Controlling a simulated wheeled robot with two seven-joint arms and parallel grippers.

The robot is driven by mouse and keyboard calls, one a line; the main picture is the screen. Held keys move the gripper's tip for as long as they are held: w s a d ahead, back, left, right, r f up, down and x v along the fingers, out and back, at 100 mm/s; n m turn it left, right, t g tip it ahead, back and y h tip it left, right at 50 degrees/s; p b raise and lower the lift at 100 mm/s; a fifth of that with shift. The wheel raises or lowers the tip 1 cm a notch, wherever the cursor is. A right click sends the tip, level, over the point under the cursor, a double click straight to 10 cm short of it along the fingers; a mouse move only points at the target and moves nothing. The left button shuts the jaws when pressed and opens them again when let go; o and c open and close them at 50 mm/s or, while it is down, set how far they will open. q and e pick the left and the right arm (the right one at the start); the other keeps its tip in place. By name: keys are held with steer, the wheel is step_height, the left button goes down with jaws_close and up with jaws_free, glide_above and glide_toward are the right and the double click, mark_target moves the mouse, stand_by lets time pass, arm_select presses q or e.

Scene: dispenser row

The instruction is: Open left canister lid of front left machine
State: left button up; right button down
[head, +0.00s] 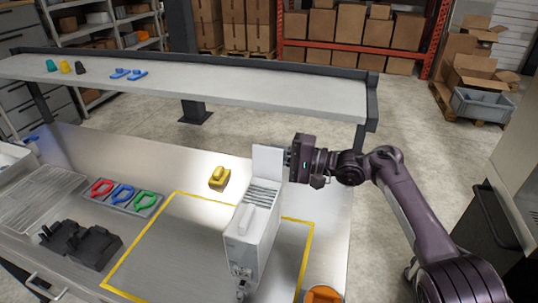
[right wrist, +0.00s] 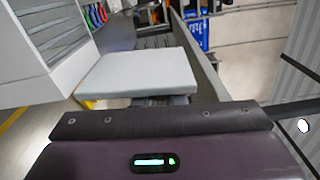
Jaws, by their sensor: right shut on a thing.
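A white dispenser machine (head: 245,245) stands inside the yellow outline on the workbench. It also shows at the left of the right wrist view (right wrist: 50,40). Its flat white lid (head: 267,160) stands raised, nearly upright, at the machine's back end, with the grey slatted top in front of it. My right gripper (head: 289,160) is at the lid's right edge and shut on it. In the right wrist view the lid (right wrist: 140,70) reaches out just beyond the fingers, whose tips are partly hidden. My left gripper is not in view.
A yellow block (head: 219,178) sits behind the machine. A tray with red, blue and green tools (head: 125,194) and black holders (head: 82,243) lie to the left. An orange round object (head: 322,295) is at the front edge. A raised shelf (head: 200,88) runs across the back.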

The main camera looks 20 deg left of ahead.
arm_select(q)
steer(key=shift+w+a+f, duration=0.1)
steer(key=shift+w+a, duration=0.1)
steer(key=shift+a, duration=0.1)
arm_select(e)
steer(key=shift+w+f+m, duration=0.15)
steer(key=shift+w+m, duration=0.1)
steer(key=shift+m, duration=0.25)
steer(key=c, duration=1.5)
jaws_free()
arm_select(q)
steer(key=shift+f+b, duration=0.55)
steer(key=shift+b, duration=0.05)
arm_select(e)
steer(key=d, duration=0.7)
steer(key=shift+d, duration=0.4)
steer(key=shift+f, duration=0.1)
